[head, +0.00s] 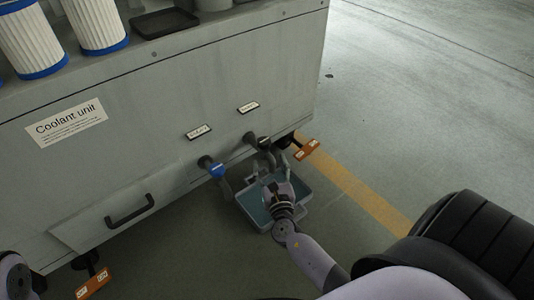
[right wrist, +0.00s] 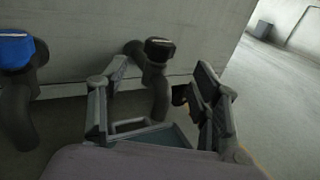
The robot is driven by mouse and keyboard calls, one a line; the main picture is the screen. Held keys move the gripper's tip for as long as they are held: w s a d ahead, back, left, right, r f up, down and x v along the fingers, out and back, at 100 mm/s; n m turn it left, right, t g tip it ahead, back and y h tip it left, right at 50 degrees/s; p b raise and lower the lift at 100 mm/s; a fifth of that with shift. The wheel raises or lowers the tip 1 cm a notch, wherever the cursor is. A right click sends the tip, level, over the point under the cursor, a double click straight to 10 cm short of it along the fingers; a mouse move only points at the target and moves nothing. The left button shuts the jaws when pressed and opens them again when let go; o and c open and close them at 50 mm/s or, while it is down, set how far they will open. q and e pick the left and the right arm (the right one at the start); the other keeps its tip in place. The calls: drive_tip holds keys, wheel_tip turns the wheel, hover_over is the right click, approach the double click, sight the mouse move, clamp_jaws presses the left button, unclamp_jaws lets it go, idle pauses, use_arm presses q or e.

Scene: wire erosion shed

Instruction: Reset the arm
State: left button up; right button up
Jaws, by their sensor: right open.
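My right gripper (head: 268,170) is low in front of the coolant unit (head: 170,120), over a grey-blue tray on the floor. In the right wrist view my right gripper (right wrist: 160,82) is open, its two fingers spread apart. A black-capped drain pipe (right wrist: 159,50) shows beyond the gap between them, with no visible grip on it. The black-capped pipe is partly hidden by the gripper in the head view. My left gripper is out of view; only a part of my left arm shows at the lower left edge.
The tray (head: 246,211) lies under the pipes. A blue-capped pipe (head: 212,167) is left of the black one. Orange-tagged feet (head: 307,149) stand at the unit's bottom corners. White-and-blue filters (head: 97,24) and a black tray (head: 164,22) are on top. Floor to the right is clear.

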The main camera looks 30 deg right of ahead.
drive_tip(key=shift+v, duration=0.85)
